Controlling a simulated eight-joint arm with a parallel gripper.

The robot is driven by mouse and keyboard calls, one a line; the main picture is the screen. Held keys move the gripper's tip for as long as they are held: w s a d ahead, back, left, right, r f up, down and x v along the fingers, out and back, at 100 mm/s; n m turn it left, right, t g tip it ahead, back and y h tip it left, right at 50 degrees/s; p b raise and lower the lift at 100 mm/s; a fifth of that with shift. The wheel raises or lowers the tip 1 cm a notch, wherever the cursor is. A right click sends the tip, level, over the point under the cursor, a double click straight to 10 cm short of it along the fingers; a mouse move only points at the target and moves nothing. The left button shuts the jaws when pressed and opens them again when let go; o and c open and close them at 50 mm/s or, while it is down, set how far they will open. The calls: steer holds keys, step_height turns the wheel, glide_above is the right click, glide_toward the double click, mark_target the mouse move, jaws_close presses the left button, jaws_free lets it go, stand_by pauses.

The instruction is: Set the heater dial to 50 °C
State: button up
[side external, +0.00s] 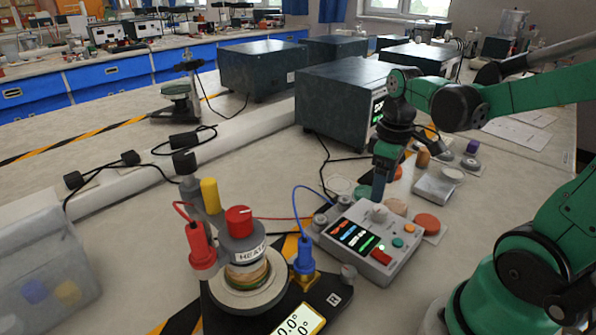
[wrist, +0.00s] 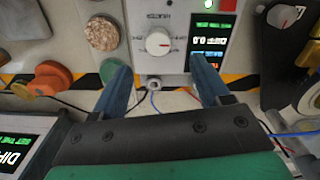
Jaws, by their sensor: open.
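A light control box (side external: 366,240) stands on the bench with a lit dark display, a white knob (side external: 379,212) and coloured buttons. The wrist view shows a white dial (wrist: 158,42) with a red mark on a pale panel, a small label above it too blurred to read. My gripper (wrist: 160,78) is open and empty; its two blue fingers are either side of the dial's lower area, apart from it. In the side view my gripper (side external: 380,185) is above the box, close to the white knob. A red-topped unit (side external: 240,228) bears a partly visible label beginning "HEAT".
Red and blue plugs with cables stand by the red-topped unit on a black base (side external: 325,290). Several round pads lie around the box, including an orange one (side external: 427,224). A dark instrument case (side external: 340,105) stands behind. A clear bag (side external: 45,265) lies at the left.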

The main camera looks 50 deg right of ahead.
mark_target(381, 209)
steer(key=shift+s+d+f, duration=0.15)
steer(key=shift+d+f, duration=0.05)
steer(key=shift+f, duration=2.65)
jaws_close()
